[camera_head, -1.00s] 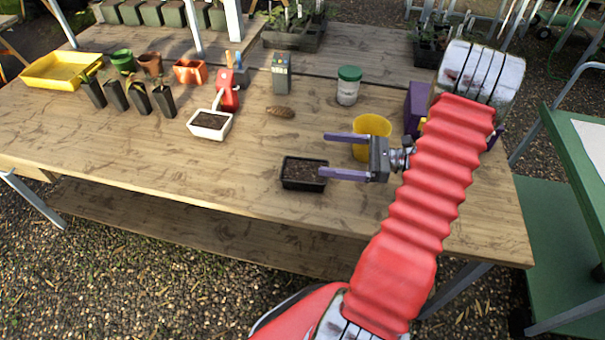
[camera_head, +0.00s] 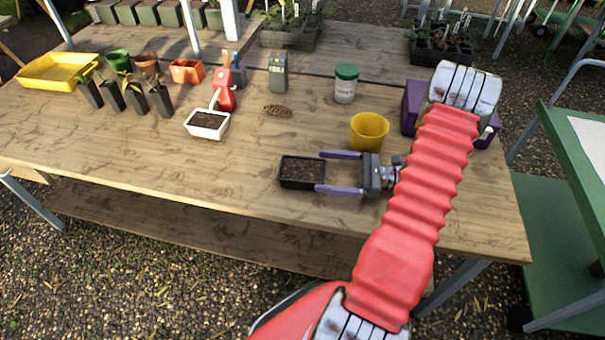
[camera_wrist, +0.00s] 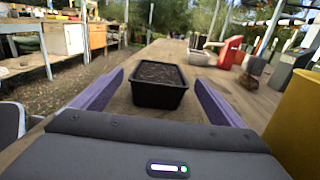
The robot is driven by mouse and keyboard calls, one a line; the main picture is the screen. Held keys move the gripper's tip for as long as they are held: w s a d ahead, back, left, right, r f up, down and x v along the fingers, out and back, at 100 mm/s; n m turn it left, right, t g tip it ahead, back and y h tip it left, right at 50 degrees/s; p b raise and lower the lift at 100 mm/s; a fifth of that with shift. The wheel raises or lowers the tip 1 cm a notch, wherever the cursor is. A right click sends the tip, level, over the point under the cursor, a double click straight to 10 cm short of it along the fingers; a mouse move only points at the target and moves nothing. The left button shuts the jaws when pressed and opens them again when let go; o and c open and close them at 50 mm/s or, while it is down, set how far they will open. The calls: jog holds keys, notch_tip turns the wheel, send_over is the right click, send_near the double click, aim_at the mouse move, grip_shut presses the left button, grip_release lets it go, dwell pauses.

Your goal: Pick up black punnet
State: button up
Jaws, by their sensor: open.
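The black punnet (camera_head: 302,173), filled with dark soil, stands upright on the wooden table near its front edge. My gripper (camera_head: 339,172) is open, with its purple fingers pointing left toward the punnet. In the head view the fingertips reach about the punnet's right end. In the wrist view the punnet (camera_wrist: 159,87) is ahead, centred between the two fingers (camera_wrist: 160,90). Nothing is held.
A yellow pot (camera_head: 368,132) stands close behind my gripper and at the right in the wrist view (camera_wrist: 296,125). A white punnet (camera_head: 207,124), pine cone (camera_head: 278,111) and lidded jar (camera_head: 345,85) stand farther back. The table left of the black punnet is clear.

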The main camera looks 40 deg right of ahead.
aim_at(302, 168)
jog(key=shift+w+a+f, duration=0.15)
jog(key=shift+w+a, duration=0.3)
jog(key=shift+a, duration=0.05)
jog(key=shift+x, duration=3.15)
jog(key=shift+c, duration=0.2)
jog(key=c, duration=1.3)
jog(key=shift+r, duration=5)
